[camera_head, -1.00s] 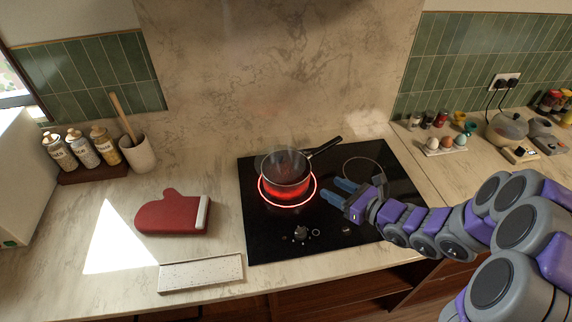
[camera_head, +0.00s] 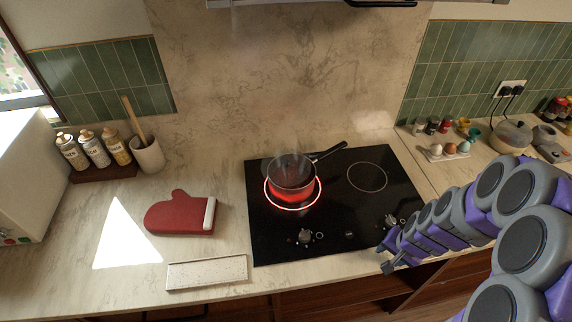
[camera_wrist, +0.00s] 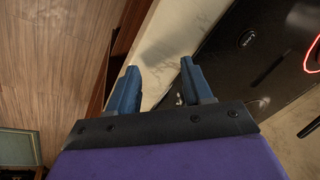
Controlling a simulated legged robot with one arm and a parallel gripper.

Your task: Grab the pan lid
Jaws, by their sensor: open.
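A dark pan (camera_head: 292,178) with a black handle pointing back right sits on the glowing red ring of the black cooktop (camera_head: 350,225). A see-through, rounded grey shape shows at the pan's top in the head view; I cannot tell whether it is a glass lid or steam. My gripper (camera_head: 388,264) is low at the cooktop's front right edge, well apart from the pan. In the wrist view my gripper (camera_wrist: 160,84) is open, with nothing between its blue fingers.
A red oven mitt (camera_head: 180,214) and a speckled board (camera_head: 207,272) lie left of the cooktop. Bottles (camera_head: 95,150) and a utensil crock (camera_head: 148,153) stand at back left. Above the pan is clear.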

